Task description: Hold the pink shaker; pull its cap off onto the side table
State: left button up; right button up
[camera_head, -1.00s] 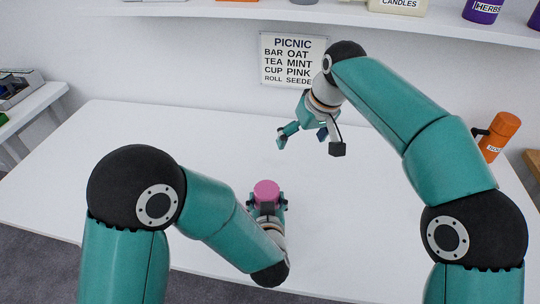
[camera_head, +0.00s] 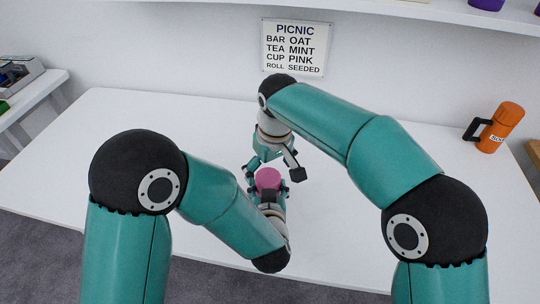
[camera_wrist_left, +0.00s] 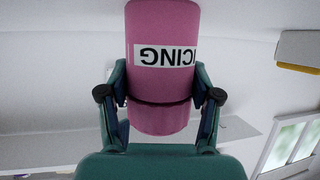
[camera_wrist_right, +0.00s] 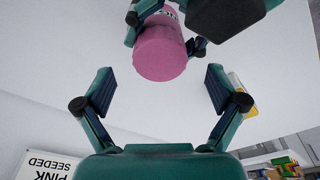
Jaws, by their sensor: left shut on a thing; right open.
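The pink shaker (camera_head: 268,180) stands over the white table's middle, held in my left gripper (camera_head: 268,193). In the left wrist view the pink shaker (camera_wrist_left: 162,90) lies between both fingers, with a white label reading "ICING" upside down. In the right wrist view its pink capped end (camera_wrist_right: 160,52) faces my right gripper (camera_wrist_right: 160,92). My right gripper is open and empty, close behind and above the shaker in the head view (camera_head: 275,165), its fingers apart from the cap.
An orange mug-like flask (camera_head: 500,127) with a black handle stands at the table's right. A side table (camera_head: 30,100) with a box (camera_head: 18,72) is at the far left. A picnic sign (camera_head: 295,47) hangs on the wall. The white table (camera_head: 110,140) is mostly clear.

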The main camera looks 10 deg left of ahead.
aim_at(268, 176)
jog(key=shift+w+a+f, duration=0.15)
jog(key=shift+f, duration=1.3)
jog(key=c, duration=1.4)
jog(key=shift+r, duration=2.15)
jog(key=shift+r, duration=0.15)
jog(key=shift+r, duration=1.85)
